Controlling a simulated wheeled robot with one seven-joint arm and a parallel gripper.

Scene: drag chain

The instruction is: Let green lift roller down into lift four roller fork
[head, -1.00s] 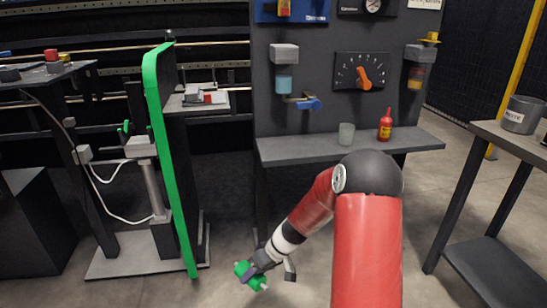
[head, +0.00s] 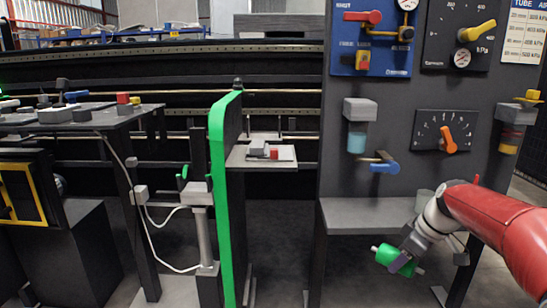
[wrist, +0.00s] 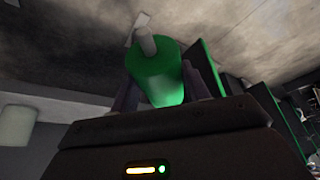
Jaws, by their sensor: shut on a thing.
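The green lift roller (head: 395,260) is a short green cylinder with pale axle stubs. My gripper (head: 407,250) is shut on it and holds it in the air, tilted, in front of the grey shelf at lower right. A lift with a pale post (head: 204,236) and a grey head (head: 197,194) stands at left, well apart from the roller. A small green piece (head: 183,176) is by its head. I cannot make out a fork or tell which lift is four.
A tall green-edged panel (head: 220,150) stands between the lift and my gripper. The grey shelf (head: 365,216) juts from the dark gauge panel behind my gripper. A white cable (head: 160,250) hangs beside the lift. A dark table (head: 85,120) with small parts is at far left.

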